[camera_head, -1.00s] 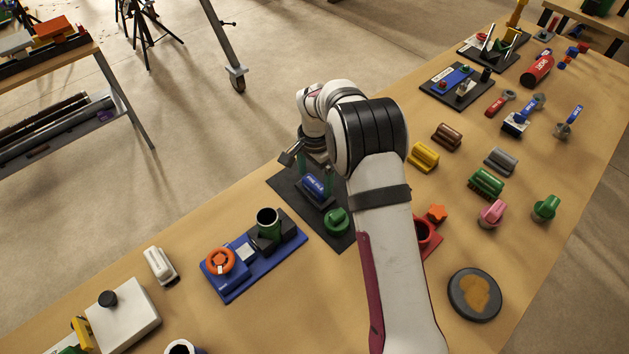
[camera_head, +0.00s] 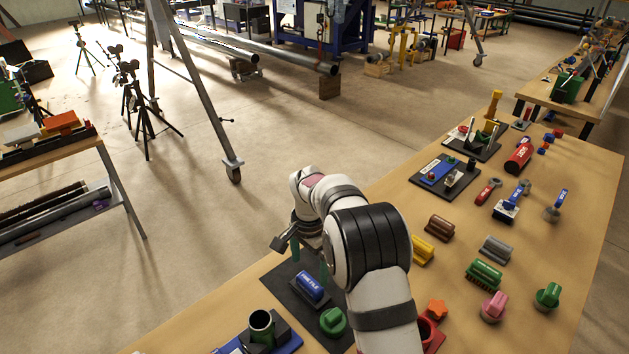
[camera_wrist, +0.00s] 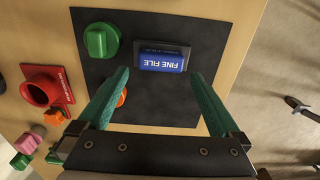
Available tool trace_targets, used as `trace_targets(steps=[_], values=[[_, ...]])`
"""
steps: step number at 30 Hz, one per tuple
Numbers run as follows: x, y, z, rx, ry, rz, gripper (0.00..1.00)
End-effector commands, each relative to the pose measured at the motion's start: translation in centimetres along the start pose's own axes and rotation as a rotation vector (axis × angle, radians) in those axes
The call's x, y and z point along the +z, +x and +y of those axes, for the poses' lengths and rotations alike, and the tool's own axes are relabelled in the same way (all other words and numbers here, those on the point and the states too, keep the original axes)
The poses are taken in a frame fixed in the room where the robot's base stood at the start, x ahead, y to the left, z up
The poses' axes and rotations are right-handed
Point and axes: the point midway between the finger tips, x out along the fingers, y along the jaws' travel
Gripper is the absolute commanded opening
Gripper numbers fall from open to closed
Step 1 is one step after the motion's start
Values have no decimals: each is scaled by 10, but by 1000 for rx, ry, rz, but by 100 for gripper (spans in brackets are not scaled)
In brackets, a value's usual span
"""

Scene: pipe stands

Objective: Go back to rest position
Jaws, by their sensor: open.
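My gripper (camera_wrist: 158,98) is open, with its two green fingers spread and nothing between them. In the wrist view it hangs above a dark mat (camera_wrist: 150,110). A blue block labelled "FINE FILE" (camera_wrist: 162,62) sits in a dark holder on that mat, beyond the fingertips and apart from them. In the head view the blue block (camera_head: 311,286) lies on the mat (camera_head: 285,285), and my gripper (camera_head: 309,262) is above and behind it, partly hidden by my arm.
A green knob (camera_head: 333,321) stands on the mat beside the block. A red cup-like fixture (camera_wrist: 45,90) and an orange part (camera_wrist: 122,98) are close to the fingers. Several tools and coloured blocks cover the bench's right side. Open floor lies beyond the bench's left edge.

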Motion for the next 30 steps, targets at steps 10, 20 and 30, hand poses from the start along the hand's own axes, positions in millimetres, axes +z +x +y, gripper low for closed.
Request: trace_targets(steps=[10, 20, 30], values=[[82, -146, 194, -60, -167, -69, 100], [180, -130, 311, -114, -297, -110, 100], [182, -129, 312, -114, -300, -112, 100]])
